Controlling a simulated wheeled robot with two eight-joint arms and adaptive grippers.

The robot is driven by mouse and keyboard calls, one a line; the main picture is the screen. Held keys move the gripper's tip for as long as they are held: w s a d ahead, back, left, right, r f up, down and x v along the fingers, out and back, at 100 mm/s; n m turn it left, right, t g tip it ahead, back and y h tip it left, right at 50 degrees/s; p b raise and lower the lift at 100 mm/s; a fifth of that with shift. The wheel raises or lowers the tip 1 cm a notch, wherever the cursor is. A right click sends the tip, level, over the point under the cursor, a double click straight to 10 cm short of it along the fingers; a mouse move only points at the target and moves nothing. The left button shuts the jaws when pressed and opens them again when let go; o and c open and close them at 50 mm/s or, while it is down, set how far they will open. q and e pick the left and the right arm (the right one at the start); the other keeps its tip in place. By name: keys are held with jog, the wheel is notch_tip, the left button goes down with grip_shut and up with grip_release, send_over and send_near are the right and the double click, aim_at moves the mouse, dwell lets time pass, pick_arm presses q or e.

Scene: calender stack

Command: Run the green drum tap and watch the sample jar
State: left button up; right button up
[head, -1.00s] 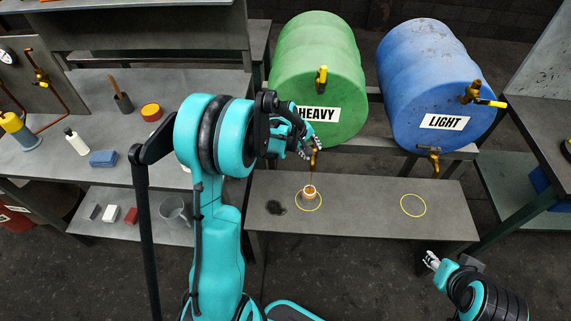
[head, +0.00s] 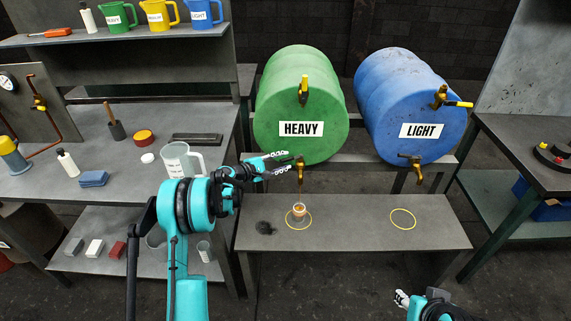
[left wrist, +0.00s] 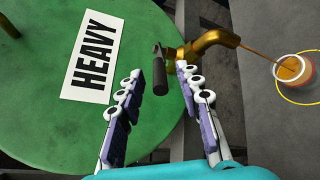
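The green drum (head: 285,100) labelled HEAVY lies on its side on a rack. Its brass lower tap (head: 300,170) has a black handle, seen in the left wrist view (left wrist: 160,75). A thin amber stream (left wrist: 258,50) runs from the spout toward the sample jar (left wrist: 291,69). The small clear jar (head: 299,210) stands upright at the yellow ring on the bench, with amber liquid in it; its exact level is unclear. My left gripper (head: 288,162) is open beside the tap, the handle just ahead of its fingertips (left wrist: 160,80). My right gripper (head: 402,299) is low at front right, its finger gap unclear.
A blue drum (head: 408,95) labelled LIGHT stands to the right, its tap (head: 412,165) above an empty yellow ring (head: 403,219). A dark stain (head: 266,228) lies left of the jar. A clear jug (head: 182,160) stands on the left table near my left arm.

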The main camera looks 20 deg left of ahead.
aim_at(291, 158)
pick_arm(q)
jog(key=shift+x, duration=1.2)
grip_shut()
